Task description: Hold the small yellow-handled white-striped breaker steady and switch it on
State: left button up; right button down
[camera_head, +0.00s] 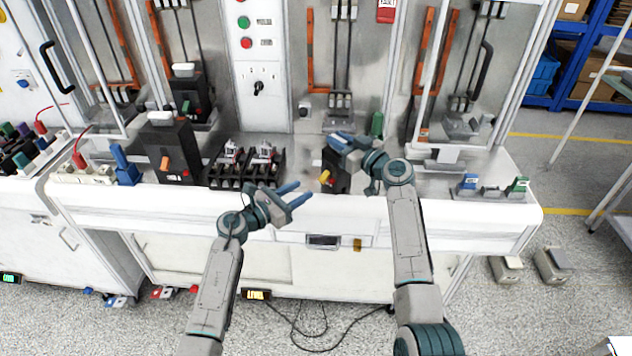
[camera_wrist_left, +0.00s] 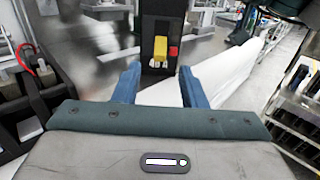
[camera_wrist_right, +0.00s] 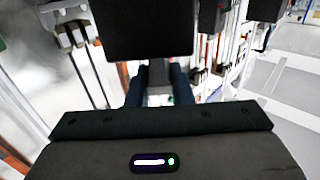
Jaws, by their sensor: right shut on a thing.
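The small black breaker (camera_head: 337,180) stands near the bench's front edge. Its yellow handle (camera_head: 326,177) faces front; the handle (camera_wrist_left: 160,48) and a red button (camera_wrist_left: 173,52) beside it also show in the left wrist view. My right gripper (camera_head: 342,141) is at the breaker's top and shut on it; its fingers hide part of the body. In the right wrist view a dark block fills the top centre beyond the fingers. My left gripper (camera_head: 297,194) is open and empty, in front of the bench edge and left of the breaker, its fingers pointing toward the yellow handle.
A larger black breaker (camera_head: 177,152) with an orange handle stands at left. A black rack (camera_head: 240,166) with several terminals sits between the two breakers.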

aim_at(321, 179)
pick_arm(q)
jog(key=x, duration=0.6)
jog(key=shift+w+d, duration=0.25)
grip_shut()
